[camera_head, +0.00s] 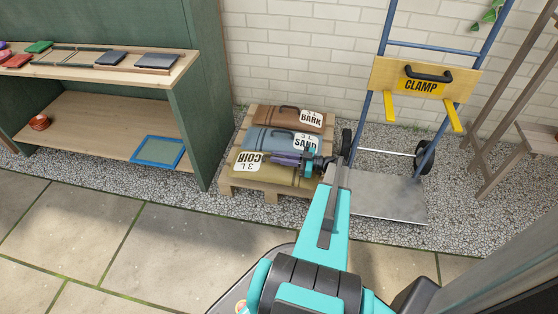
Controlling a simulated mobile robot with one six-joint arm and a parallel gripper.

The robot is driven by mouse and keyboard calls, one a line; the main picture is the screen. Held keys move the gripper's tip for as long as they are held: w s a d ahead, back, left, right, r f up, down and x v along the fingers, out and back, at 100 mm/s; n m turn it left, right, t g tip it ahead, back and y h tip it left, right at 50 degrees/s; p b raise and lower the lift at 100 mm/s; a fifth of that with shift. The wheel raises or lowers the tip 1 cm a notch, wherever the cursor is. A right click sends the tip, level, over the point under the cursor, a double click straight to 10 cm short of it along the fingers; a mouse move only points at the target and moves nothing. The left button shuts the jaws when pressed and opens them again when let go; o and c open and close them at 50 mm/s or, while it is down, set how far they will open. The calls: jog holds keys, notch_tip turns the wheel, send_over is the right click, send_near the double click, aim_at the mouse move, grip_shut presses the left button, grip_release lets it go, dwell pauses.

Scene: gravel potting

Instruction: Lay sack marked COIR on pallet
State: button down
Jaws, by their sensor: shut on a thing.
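The sack marked COIR (254,175) is yellow-olive with a white label that reads upside down from here. It lies at the front of the wooden pallet (271,196). Behind it on the pallet lie the blue-grey SAND sack (266,139) and the brown BARK sack (283,116). My gripper (295,160) is over the right part of the COIR sack, at its handle, and is shut on it. The fingers and arm hide part of that sack's right side. I cannot tell whether the sack bears fully on the pallet.
A blue hand truck (393,150) with a yellow CLAMP board (421,84) stands right of the pallet. A green shelf unit (190,100) stands to the left, holding a terracotta pot (39,122) and a blue tray (158,151). Gravel and paving in front are clear.

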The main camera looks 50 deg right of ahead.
jog(key=shift+w+d, duration=0.45)
jog(key=shift+w, duration=0.05)
jog(key=shift+w, duration=0.1)
jog(key=shift+w+d, duration=0.15)
jog(key=shift+d, duration=0.05)
jog(key=shift+w+d+f+b, duration=0.15)
jog(key=shift+f+b, duration=0.3)
jog(key=shift+f, duration=0.2)
jog(key=shift+w+d+f+b, duration=0.1)
jog(key=shift+w+f+b, duration=0.05)
jog(key=shift+f+b, duration=0.4)
jog(key=shift+f, duration=0.6)
jog(key=shift+f, duration=0.1)
jog(key=c, duration=1.7)
grip_release()
